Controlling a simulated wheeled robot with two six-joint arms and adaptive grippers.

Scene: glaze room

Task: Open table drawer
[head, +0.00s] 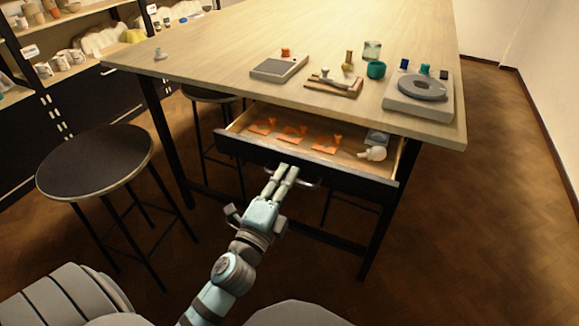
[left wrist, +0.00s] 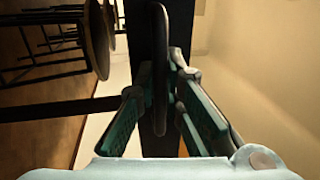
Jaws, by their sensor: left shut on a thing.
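The table drawer (head: 355,184) has a dark front and pale wooden sides, and it stands pulled out from under the wooden table (head: 210,50). Several orange pieces, a small grey box (head: 377,138) and a cream rounded object (head: 373,154) lie inside. My left gripper (head: 286,172) is at the drawer front, shut on its metal handle (head: 310,184). In the left wrist view the handle (left wrist: 160,70) is a bar running between the two fingers of the left gripper (left wrist: 160,105). My right gripper is not in view.
A round stool (head: 95,160) stands left of my left arm, with another stool (head: 208,95) partly under the table. On the tabletop are a wheel-like device (head: 420,90), a grey scale-like box (head: 279,67) and small jars. Shelves line the back left; floor at right is clear.

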